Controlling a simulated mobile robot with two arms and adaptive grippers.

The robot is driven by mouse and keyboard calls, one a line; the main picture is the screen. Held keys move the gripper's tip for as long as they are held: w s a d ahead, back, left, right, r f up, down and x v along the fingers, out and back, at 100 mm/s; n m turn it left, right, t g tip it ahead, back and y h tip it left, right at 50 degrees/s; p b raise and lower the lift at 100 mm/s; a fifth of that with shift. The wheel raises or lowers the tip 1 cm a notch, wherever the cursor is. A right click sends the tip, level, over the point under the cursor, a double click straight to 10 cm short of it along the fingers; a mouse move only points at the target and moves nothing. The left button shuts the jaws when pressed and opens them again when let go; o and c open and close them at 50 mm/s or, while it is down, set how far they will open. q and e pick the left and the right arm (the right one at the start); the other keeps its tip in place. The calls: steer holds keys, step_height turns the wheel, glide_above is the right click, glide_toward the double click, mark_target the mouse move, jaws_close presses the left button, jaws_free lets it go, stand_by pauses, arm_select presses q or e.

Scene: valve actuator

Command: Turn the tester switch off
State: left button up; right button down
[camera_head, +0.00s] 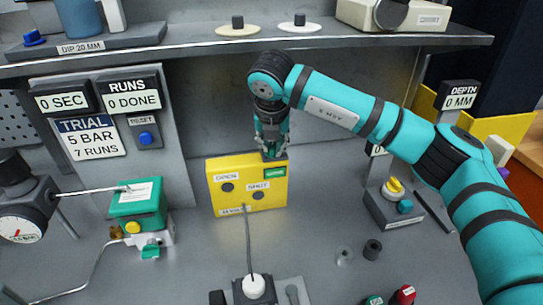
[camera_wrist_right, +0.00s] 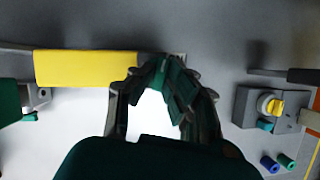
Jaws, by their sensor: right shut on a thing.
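The tester is a yellow box (camera_head: 227,199) standing on the grey bench, with dark round sockets, small labels and a green label on its front. It also shows from above in the wrist view (camera_wrist_right: 85,68). My right gripper (camera_head: 270,152) comes down onto the box's top right corner. In the wrist view its fingers (camera_wrist_right: 163,78) are closed together at the box's right end. The switch lies between the fingers and is mostly hidden, so I cannot tell its position. My left gripper is not in view.
A green valve actuator (camera_head: 137,202) stands at the left beside a pressure gauge (camera_head: 20,229). A cable (camera_head: 249,240) runs from the box's front to a white-topped plug (camera_head: 254,285). A grey unit with a yellow knob (camera_head: 395,187) stands at the right. A shelf (camera_head: 200,49) crosses behind.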

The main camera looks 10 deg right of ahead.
steer(key=n+b, duration=0.1)
steer(key=n+y+b, duration=0.1)
steer(key=n, duration=0.1)
steer(key=shift+d+f, duration=0.15)
steer(key=shift+f, duration=0.15)
steer(key=shift+n+y+b, duration=0.5)
steer(key=shift+n+b, duration=0.2)
steer(key=shift+n, duration=0.1)
steer(key=shift+d+r+n+y+b, duration=0.1)
steer(key=shift+n+y+b, duration=0.2)
steer(key=shift+n, duration=0.7)
steer(key=shift+d+r+n+g+y, duration=0.1)
steer(key=shift+n+g+y, duration=0.25)
steer(key=shift+n, duration=0.85)
steer(key=shift+w+n+g+y, duration=0.1)
steer(key=shift+n+g+y, duration=0.25)
steer(key=shift+n, duration=0.95)
steer(key=c, duration=1.3)
jaws_free()
steer(key=shift+c, duration=0.2)
